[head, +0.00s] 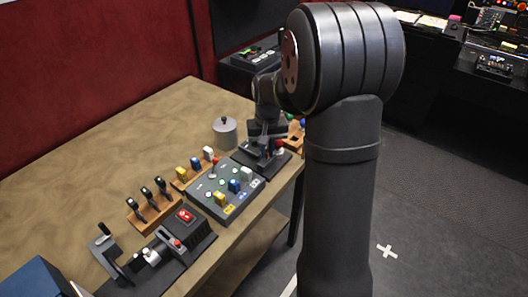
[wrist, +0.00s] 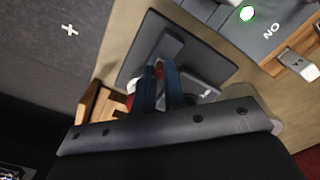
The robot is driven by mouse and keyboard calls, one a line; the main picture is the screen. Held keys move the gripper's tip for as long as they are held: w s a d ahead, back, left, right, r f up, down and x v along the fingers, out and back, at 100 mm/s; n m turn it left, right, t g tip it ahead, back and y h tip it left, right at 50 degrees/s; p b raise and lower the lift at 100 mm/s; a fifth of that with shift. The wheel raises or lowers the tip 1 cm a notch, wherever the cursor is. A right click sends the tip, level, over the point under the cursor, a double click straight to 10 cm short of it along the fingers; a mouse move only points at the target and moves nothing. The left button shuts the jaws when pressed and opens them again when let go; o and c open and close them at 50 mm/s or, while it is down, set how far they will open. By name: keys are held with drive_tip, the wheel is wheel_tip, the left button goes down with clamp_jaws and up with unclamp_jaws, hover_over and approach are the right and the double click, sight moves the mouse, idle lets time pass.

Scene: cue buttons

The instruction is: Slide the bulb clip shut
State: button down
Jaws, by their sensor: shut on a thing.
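My gripper (head: 268,142) is at the far right end of the table, low over a small dark device (head: 284,158). The fingers hide most of the red part. I cannot tell for sure whether this device is the bulb clip, or whether it is open or shut.
A button panel (head: 228,187) stands left of the device. A wooden block (wrist: 92,103) is close beside the gripper, near the table edge. A grey canister (head: 225,132) stands behind.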

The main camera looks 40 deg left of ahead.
drive_tip(key=c, duration=1.5)
unclamp_jaws()
drive_tip(key=shift+w, duration=0.25)
wheel_tip(320, 180, up, 17)
drive_tip(key=shift+r, duration=0.2)
wheel_tip(320, 180, down, 18)
drive_tip(key=shift+s+r, duration=0.1)
drive_tip(key=shift+r, duration=0.15)
drive_tip(key=shift+s, duration=0.45)
